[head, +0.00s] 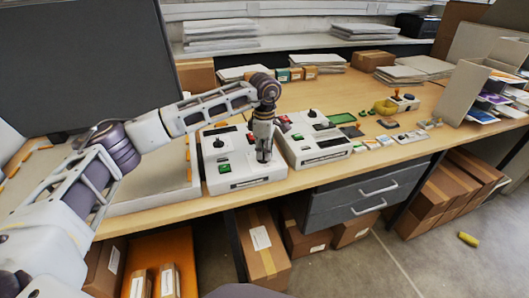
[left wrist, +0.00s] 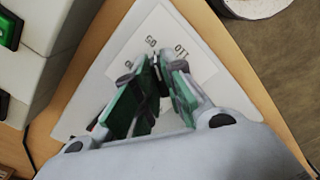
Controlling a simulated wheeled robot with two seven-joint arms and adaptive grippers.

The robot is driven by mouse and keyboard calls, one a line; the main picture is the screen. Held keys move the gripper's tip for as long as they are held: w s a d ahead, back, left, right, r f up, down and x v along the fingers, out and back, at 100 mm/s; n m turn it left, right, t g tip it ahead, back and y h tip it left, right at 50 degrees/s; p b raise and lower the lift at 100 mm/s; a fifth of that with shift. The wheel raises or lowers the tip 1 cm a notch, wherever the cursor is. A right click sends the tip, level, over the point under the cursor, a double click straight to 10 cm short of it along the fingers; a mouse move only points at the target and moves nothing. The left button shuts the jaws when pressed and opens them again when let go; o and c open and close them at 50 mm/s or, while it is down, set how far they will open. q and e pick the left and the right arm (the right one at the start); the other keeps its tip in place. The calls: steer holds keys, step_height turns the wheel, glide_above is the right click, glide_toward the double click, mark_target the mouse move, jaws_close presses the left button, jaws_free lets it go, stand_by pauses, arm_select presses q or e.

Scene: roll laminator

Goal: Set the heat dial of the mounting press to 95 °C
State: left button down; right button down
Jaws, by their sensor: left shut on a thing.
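My left gripper (head: 264,155) reaches down to the front right part of the left white machine (head: 212,180), which has a black lever, a green switch and a slot in front. In the left wrist view my left gripper (left wrist: 157,68) has its green-padded fingers close together, shut on the heat dial, which the fingers almost wholly hide. My right gripper is not in view.
A second white machine (head: 312,150) with a black lever stands close to the right. A dark screen (head: 80,60) rises at the left. Small items, papers and boxes (head: 375,60) fill the table behind and to the right. Drawers (head: 365,190) hang under the table.

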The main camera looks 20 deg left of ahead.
arm_select(q)
steer(key=c, duration=1.5)
jaws_free()
step_height(320, 180, up, 12)
